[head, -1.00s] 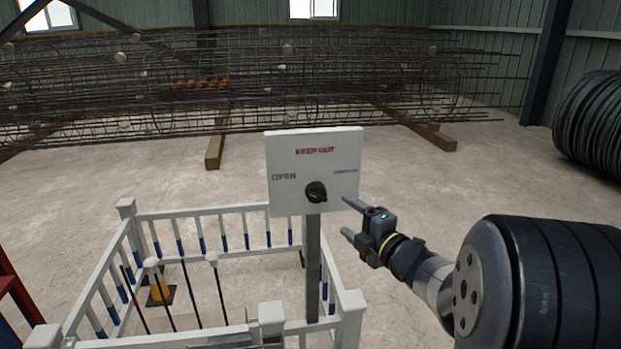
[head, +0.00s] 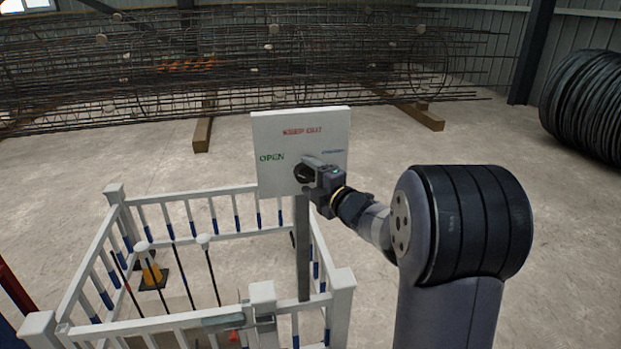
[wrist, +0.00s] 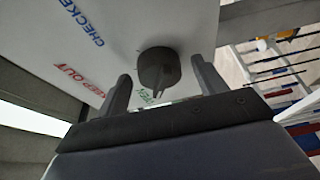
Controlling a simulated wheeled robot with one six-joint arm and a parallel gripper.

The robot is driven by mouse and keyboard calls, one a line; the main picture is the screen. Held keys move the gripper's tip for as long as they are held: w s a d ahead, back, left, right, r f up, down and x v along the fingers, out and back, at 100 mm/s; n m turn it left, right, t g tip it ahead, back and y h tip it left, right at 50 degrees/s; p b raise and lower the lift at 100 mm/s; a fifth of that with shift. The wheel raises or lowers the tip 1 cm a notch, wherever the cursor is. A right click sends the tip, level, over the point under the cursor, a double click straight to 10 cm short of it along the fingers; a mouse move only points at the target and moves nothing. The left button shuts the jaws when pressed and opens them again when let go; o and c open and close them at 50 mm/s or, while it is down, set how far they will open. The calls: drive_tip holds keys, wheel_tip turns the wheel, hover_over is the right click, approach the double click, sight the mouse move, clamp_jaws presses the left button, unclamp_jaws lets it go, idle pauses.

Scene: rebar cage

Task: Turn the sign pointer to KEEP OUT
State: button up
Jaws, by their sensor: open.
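The white sign board (head: 270,125) stands on a grey post. It carries a red KEEP OUT label (head: 302,131) at top, a green OPEN label (head: 272,157) at left and small blue lettering at right, which reads CHECKED in the wrist view (wrist: 82,22). My gripper (head: 310,168) is at the board, largely covering the black pointer knob (head: 301,174). In the wrist view the knob (wrist: 157,68) sits between my two open fingers, with gaps on both sides. Its ridge appears to face the partly hidden green OPEN lettering.
A white railing (head: 190,190) with blue-marked bars surrounds the space left of the post. Rebar cages (head: 200,75) lie behind on timbers, and a dark coil (head: 585,105) stands at right. Floor between is clear.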

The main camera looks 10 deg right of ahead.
drive_tip(key=c, duration=1)
drive_tip(key=shift+f+m+b, duration=0.15)
drive_tip(key=shift+m+b, duration=0.15)
drive_tip(key=shift+b, duration=0.1)
drive_tip(key=m+b, duration=0.1)
drive_tip(key=m+t+b, duration=0.1)
drive_tip(key=b, duration=0.1)
drive_tip(key=shift+f, duration=0.3)
drive_tip(key=m+b, duration=0.2)
drive_tip(key=m+t+b, duration=0.1)
drive_tip(key=m+b, duration=0.1)
drive_tip(key=shift+a+f+t, duration=0.15)
drive_tip(key=shift+f+t, duration=0.05)
drive_tip(key=shift+t, duration=0.1)
drive_tip(key=m+h+b, duration=0.1)
drive_tip(key=m+b, duration=0.1)
drive_tip(key=m+t+b, duration=0.1)
drive_tip(key=m+b, duration=0.1)
drive_tip(key=m, duration=0.1)
drive_tip(key=shift+a+t+h+b, duration=0.1)
drive_tip(key=shift+t+h+b, duration=0.2)
drive_tip(key=shift+h+b, duration=0.1)
drive_tip(key=shift+r+m+b, duration=0.1)
drive_tip(key=shift+m+b, duration=0.4)
drive_tip(key=shift+m, duration=0.3)
drive_tip(key=shift+r+m+t+h, duration=0.1)
drive_tip(key=shift+m+t+h, duration=0.2)
